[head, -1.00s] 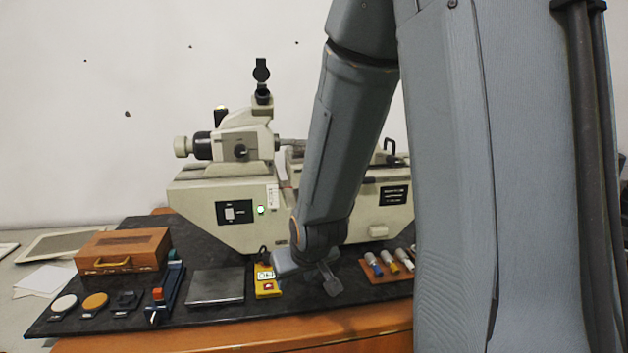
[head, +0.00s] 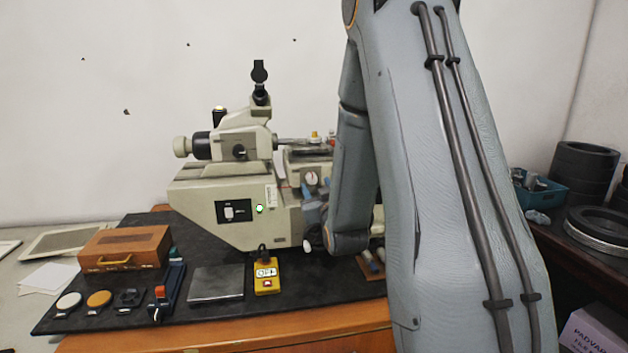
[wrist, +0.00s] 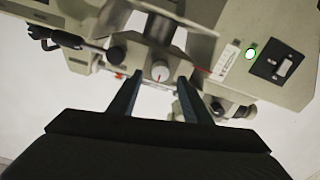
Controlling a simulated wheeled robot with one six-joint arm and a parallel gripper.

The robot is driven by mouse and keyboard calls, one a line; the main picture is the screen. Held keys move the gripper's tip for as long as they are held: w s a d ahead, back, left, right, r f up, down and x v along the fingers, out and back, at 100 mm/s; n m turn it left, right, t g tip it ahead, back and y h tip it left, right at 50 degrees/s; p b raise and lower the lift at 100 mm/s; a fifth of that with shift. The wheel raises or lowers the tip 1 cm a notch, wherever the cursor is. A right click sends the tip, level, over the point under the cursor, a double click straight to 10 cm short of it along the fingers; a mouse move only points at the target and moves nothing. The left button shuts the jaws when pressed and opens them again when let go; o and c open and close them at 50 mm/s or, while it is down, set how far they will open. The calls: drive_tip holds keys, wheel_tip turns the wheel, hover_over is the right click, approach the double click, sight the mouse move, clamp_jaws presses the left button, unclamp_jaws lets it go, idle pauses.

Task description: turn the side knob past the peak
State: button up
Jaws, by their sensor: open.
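The machine's body (head: 236,190) carries a black switch panel and a lit green lamp. My gripper (wrist: 159,82) is open and empty, with its two blue fingers pointing at the knob. In the wrist view the knob lies between the fingertips, near their ends. I cannot tell whether the fingers reach around it. In the head view my arm partly covers the gripper.
On the dark mat stand a yellow control box (head: 266,277), a grey plate (head: 216,284) and a wooden case (head: 125,248). At right, a shelf holds black rings (head: 582,170) and a blue bin (head: 540,190). My arm hides the machine's right part.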

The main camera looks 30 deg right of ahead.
sight(313, 180)
drive_tip(key=shift+p+x, duration=0.65)
drive_tip(key=shift+x, duration=1.6)
drive_tip(key=c, duration=1)
